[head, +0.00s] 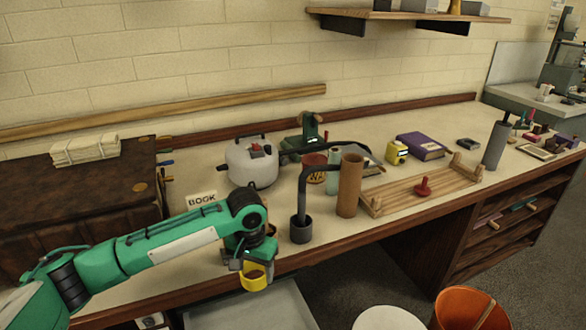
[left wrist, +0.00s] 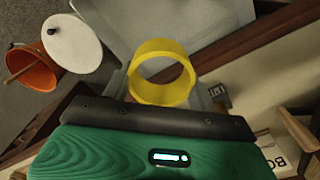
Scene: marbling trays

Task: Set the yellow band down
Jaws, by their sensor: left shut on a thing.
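The yellow band (head: 254,284) is a short, wide ring. My left gripper (head: 256,265) is shut on it and holds it in front of the bench's front edge, above a grey open bin (head: 285,312). In the left wrist view the yellow band (left wrist: 162,97) shows between the grey fingers, and I look through its open middle. The band appears clear of the bench top (head: 345,238). My right gripper is not in view.
A black stand with a curved arm (head: 301,232), a brown cardboard tube (head: 350,185) and a BOOK sign (head: 202,200) stand near the gripper. A white kettle-like pot (head: 250,165) is behind. An orange bucket (head: 450,305) and a white round lid (head: 388,320) are below right.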

